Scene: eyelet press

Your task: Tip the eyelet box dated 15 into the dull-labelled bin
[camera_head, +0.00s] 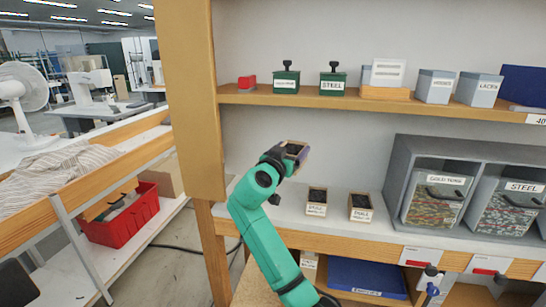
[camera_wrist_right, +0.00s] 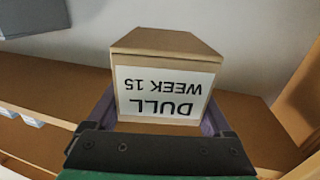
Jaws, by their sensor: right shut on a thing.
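My right gripper (camera_head: 290,154) is shut on a small brown box (camera_head: 299,147), held above the counter in front of the back wall. In the right wrist view this box (camera_wrist_right: 165,75) sits between the fingers, and its white label reads "DULL WEEK 15", upside down in that picture. Two similar small boxes with dark contents, a left one (camera_head: 316,203) and a right one (camera_head: 361,209), stand on the counter; their labels are too small to read. A grey cabinet at the right holds a bin that seems to read "GOLD TONE" (camera_head: 435,201) and a "STEEL" bin (camera_head: 511,206). No bin label clearly reads "DULL".
Below the counter are a blue tray (camera_head: 366,278) and small fittings. A wooden post (camera_head: 190,100) stands left of my right arm. The counter between the small boxes is free.

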